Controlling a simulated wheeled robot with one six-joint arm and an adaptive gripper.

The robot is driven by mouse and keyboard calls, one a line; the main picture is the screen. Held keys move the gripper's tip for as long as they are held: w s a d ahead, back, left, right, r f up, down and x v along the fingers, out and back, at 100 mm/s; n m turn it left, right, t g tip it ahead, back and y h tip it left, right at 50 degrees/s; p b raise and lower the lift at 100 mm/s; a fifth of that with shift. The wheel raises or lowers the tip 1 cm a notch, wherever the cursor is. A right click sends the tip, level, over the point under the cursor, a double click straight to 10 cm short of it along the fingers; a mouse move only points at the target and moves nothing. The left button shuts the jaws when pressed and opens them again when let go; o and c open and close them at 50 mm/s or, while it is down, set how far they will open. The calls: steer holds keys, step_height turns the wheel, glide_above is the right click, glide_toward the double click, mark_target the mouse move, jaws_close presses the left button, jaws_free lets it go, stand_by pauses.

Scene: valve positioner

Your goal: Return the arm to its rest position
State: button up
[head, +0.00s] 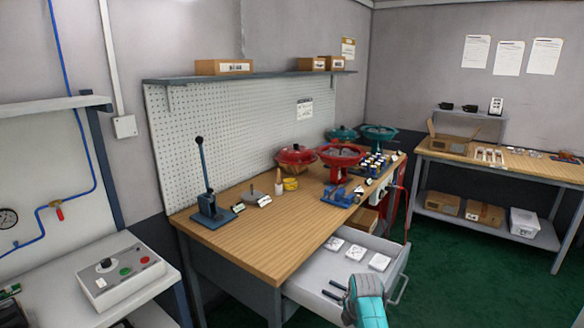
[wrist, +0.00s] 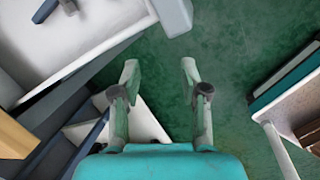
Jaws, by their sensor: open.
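My gripper (wrist: 160,78) is open in the wrist view, its two fingers apart with only green floor seen between them. It holds nothing. The teal end of my arm (head: 366,300) shows at the bottom of the head view, in front of the open drawer (head: 312,272). In the wrist view, the drawer's pale tray (wrist: 110,25) lies to the upper left of the fingers, apart from them.
The wooden workbench (head: 240,235) carries a lever press (head: 208,190), red valve parts (head: 340,155) and small items. White packets (head: 379,262) lie in the drawer. A control box (head: 118,275) stands at left, a second table (head: 510,165) at right. Green floor (head: 450,260) between is clear.

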steer(key=s+f+m+t, duration=0.2)
steer(key=s+f+m, duration=0.2)
steer(key=s+f, duration=0.6)
steer(key=s+f+m+t, duration=0.2)
steer(key=s+f+m, duration=0.2)
steer(key=s+f, duration=0.55)
steer(key=s+r+m+t, duration=0.2)
steer(key=s+r+m, duration=0.15)
steer(key=s, duration=0.95)
steer(key=s+r+m+t, duration=0.25)
steer(key=s+r, duration=0.25)
steer(key=s, duration=0.4)
steer(key=s+r+m+t, duration=0.1)
steer(key=s+r+m, duration=0.35)
steer(key=s, duration=0.45)
steer(key=s+r+m+t, duration=0.1)
steer(key=s+r+m, duration=0.1)
steer(key=s+r, duration=0.3)
steer(key=s+r+m+t, duration=0.1)
steer(key=s+r+m, duration=0.2)
steer(key=r, duration=1.1)
steer(key=s, duration=0.3)
steer(key=shift+t, duration=0.25)
